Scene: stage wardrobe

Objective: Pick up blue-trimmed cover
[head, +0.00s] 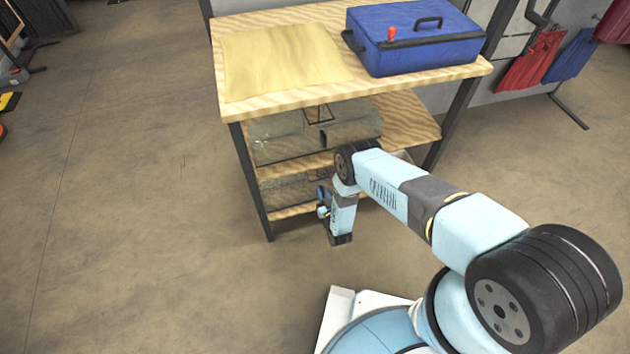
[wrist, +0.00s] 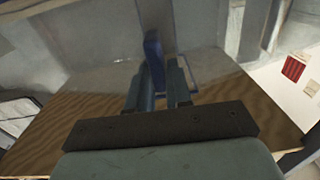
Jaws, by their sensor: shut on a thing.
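The blue-trimmed cover shows in the wrist view as an upright dark blue bar (wrist: 153,52), with a see-through, greyish body behind it. My gripper (wrist: 160,88) is shut on this blue part, which stands between the fingers. In the head view my gripper (head: 323,208) is at the front of the lower shelf. A small blue patch shows beside it, and my arm hides much of that area. I cannot tell whether the cover still rests on the shelf.
A wooden shelf unit (head: 240,112) holds a tan cloth (head: 280,60) and a blue case (head: 415,42) on top. A clear cover (head: 280,135) lies on the middle shelf, close above my gripper. Red and blue cloths (head: 530,62) hang at right.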

